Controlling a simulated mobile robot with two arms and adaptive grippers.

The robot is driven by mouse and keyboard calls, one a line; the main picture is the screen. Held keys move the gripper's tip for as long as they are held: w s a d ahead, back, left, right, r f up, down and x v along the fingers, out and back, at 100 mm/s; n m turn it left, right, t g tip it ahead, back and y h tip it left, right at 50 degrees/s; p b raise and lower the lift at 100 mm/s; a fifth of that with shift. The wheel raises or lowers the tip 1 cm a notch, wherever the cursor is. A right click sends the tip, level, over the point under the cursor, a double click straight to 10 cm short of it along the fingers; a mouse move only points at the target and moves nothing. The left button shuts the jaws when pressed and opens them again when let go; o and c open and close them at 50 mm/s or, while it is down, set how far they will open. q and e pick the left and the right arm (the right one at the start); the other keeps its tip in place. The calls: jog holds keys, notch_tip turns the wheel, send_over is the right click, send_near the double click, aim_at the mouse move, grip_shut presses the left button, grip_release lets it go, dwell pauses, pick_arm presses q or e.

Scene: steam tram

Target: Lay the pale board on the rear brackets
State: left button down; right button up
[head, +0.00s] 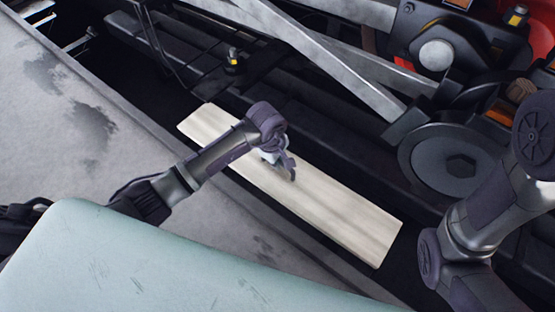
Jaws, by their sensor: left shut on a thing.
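The pale board (335,218) is a long plank with faint grain. It slants from upper left to lower right across the dark gap beside the tram. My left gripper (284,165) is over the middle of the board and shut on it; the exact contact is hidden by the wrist. Whether the board rests on anything below cannot be told. Pale metal pieces (77,42) show in the gap at the far upper left; I cannot tell whether they are the rear brackets. My right arm comes in at the right, with its gripper out of view.
A grey stained platform (80,130) lies along the left. The tram's steel rods (335,75) and a round dark buffer-like disc (446,160) are at upper right, close to the board's right side. A small yellow-topped fitting (233,62) stands beyond the board.

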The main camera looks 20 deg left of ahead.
pick_arm(q)
jog(key=shift+f+b, duration=2.35)
jog(key=shift+f, duration=0.15)
jog(key=shift+w+f+b, duration=0.1)
jog(key=shift+f+b, duration=0.85)
jog(key=shift+f, duration=0.65)
jog(key=shift+f, duration=0.25)
jog(key=c, duration=1.1)
grip_release()
jog(key=shift+s+f, duration=0.2)
jog(key=r, duration=0.4)
jog(key=s+r, duration=0.1)
jog(key=r, duration=0.3)
jog(key=s+a+r, duration=0.1)
jog(key=r, duration=0.3)
jog(key=shift+d, duration=0.1)
